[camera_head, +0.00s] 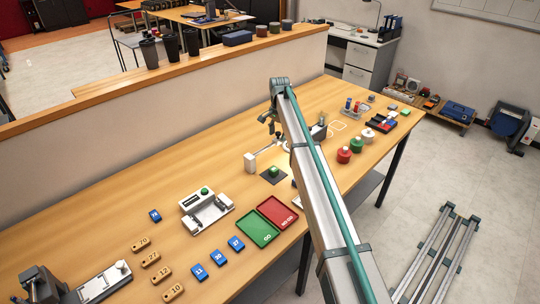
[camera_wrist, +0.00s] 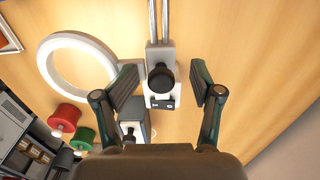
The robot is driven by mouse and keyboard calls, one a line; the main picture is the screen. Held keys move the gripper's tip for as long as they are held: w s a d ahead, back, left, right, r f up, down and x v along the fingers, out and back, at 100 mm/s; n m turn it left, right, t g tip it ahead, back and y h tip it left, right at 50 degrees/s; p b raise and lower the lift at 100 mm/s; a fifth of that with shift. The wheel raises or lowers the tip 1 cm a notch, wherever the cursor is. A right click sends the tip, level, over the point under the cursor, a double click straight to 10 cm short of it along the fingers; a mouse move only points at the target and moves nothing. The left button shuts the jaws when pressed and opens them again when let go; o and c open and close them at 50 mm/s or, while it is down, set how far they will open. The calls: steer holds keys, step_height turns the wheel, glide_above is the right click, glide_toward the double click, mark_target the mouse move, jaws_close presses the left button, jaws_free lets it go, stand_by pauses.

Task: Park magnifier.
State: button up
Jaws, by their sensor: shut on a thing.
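The magnifier shows in the wrist view as a white ring (camera_wrist: 75,65) joined to a white block with a black knob (camera_wrist: 161,77) and two metal rods. In the head view my gripper (camera_head: 270,119) is at the far side of my arm, which hides part of the ring.
A raised wooden ledge (camera_head: 200,73) borders the back.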

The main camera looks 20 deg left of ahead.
steer(key=shift+a, duration=0.15)
steer(key=shift+w+r+p, duration=0.1)
steer(key=shift+r+p, duration=0.35)
steer(key=shift+r, duration=0.4)
steer(key=shift+r+p, duration=0.9)
steer(key=shift+r, duration=1.8)
